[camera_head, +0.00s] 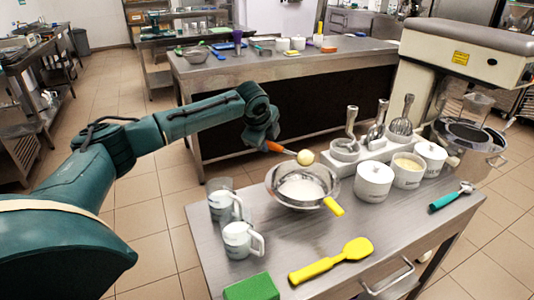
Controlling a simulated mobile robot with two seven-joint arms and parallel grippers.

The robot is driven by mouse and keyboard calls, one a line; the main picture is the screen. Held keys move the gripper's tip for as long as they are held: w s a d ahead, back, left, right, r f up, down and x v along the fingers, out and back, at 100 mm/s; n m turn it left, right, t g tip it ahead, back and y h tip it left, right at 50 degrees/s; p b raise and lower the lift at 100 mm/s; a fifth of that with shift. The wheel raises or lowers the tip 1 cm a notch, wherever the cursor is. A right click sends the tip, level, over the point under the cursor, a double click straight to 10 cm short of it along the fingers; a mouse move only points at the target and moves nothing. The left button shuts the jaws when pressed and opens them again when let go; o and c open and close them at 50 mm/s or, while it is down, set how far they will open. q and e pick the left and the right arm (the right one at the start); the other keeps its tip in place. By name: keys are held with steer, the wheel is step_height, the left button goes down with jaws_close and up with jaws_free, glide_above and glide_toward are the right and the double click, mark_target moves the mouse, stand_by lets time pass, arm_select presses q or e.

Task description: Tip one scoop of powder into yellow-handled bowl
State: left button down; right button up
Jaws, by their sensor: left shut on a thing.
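My left gripper (267,144) is shut on the orange handle of a scoop (277,148). The scoop's end carries a rounded pale-yellow load (305,157) and is above the far rim of the metal bowl, apart from it as far as I can tell. The yellow-handled bowl (279,192) stands on the steel table, with its yellow handle toward the front right. White contents lie inside it. An open white tub (407,181) with pale-yellow powder stands to the right, between two lidded white tubs (373,184) (431,158). My right gripper is out of view.
Clear measuring jugs (241,240) stand left of the bowl on the table (330,228). A yellow spatula (333,261), a green sponge (252,288) and a green-handled scoop (449,197) lie around it. A large machine (465,60) is at right.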

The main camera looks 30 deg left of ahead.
arm_select(q)
steer(key=t+b, duration=0.3)
steer(key=b, duration=0.3)
steer(key=s+f+t+b, duration=0.1)
steer(key=t+b, duration=0.2)
steer(key=b, duration=0.4)
steer(key=f+t+b, duration=0.1)
steer(key=t+b, duration=0.2)
steer(key=b, duration=0.4)
steer(key=shift+s+f+n+t+y, duration=0.15)
steer(key=shift+s+n+t+y, duration=0.25)
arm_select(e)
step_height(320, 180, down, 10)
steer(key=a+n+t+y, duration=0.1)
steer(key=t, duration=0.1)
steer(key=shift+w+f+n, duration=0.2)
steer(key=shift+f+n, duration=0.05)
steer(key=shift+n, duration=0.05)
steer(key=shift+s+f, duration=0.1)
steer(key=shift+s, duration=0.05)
